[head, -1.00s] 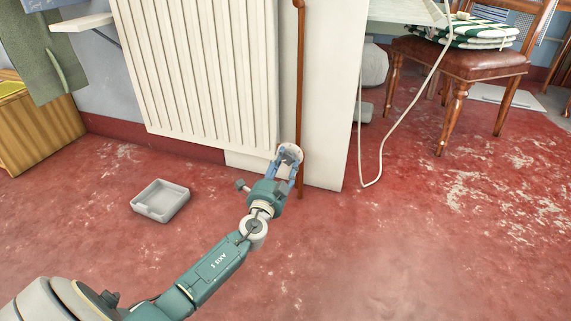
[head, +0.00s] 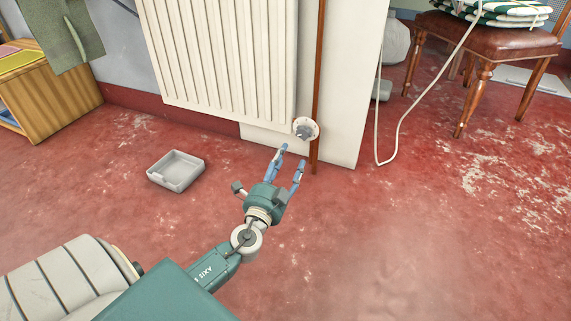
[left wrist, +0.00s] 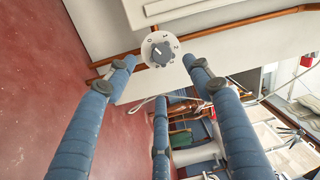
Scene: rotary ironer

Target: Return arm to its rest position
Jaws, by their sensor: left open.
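My left gripper (head: 291,161) is open and empty in the head view, with its blue fingers spread. It is in front of and a little below a round white dial (head: 306,129) with a grey knob, at the lower right of the white ribbed radiator (head: 222,62). A gap shows between the fingertips and the dial. In the left wrist view the dial (left wrist: 160,49) with its numbers is ahead of the blue fingers (left wrist: 155,85), clear of them. My right gripper is not in view.
A reddish-brown pipe (head: 317,80) runs upright right of the dial. A grey tray (head: 176,171) lies on the red floor at left. A pale cord (head: 402,123) hangs to the floor. A chair (head: 487,42) stands at right. The front floor is clear.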

